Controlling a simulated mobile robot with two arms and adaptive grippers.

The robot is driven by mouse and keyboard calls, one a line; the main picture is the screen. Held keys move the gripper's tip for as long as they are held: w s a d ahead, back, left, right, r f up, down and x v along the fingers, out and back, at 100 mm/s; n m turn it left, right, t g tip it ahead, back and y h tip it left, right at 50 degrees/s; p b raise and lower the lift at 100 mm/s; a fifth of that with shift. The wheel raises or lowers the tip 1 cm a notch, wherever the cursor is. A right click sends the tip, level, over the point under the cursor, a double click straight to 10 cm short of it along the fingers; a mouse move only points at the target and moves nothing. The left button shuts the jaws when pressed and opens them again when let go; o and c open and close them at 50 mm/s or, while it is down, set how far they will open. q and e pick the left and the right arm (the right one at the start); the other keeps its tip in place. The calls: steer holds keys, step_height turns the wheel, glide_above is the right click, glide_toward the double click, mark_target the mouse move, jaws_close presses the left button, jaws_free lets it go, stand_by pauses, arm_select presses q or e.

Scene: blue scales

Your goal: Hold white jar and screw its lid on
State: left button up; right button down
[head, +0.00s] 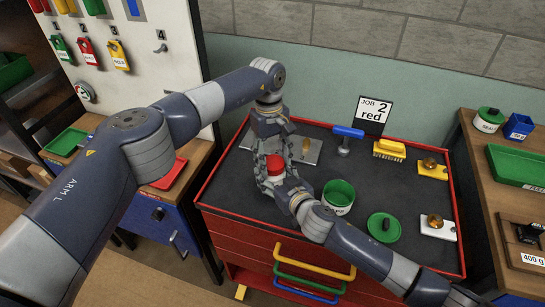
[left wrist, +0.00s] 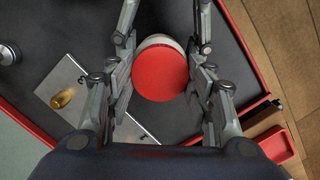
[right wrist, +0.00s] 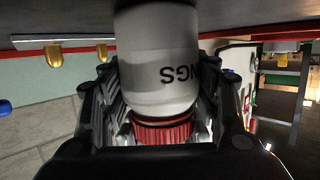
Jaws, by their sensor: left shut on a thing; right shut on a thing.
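The white jar (right wrist: 160,75) stands upside down in the right wrist view, with dark lettering on its side. The red ribbed lid (right wrist: 162,128) sits against its neck, but I cannot tell how tightly. The lid (head: 276,164) also shows in the head view, and its flat top (left wrist: 160,73) in the left wrist view. My left gripper (head: 273,158) comes down from above and is shut on the lid. My right gripper (right wrist: 160,105) comes in from the side and is shut on the jar. The jar is mostly hidden by the grippers in the head view.
A green-and-white open pot (head: 338,207) and a green lid (head: 384,228) are right of my right gripper on the red-edged bench (head: 232,200). A metal plate (head: 308,157) lies behind. A job card (head: 373,114), blue tool (head: 347,135) and yellow brush (head: 389,150) are further back.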

arm_select(q)
steer(key=m, duration=0.5)
steer(key=shift+d+m+y, duration=0.1)
steer(key=shift+m+y, duration=0.2)
steer(key=m, duration=0.6)
steer(key=shift+y, duration=0.3)
steer(key=o, duration=0.8)
steer(key=shift+r, duration=2.25)
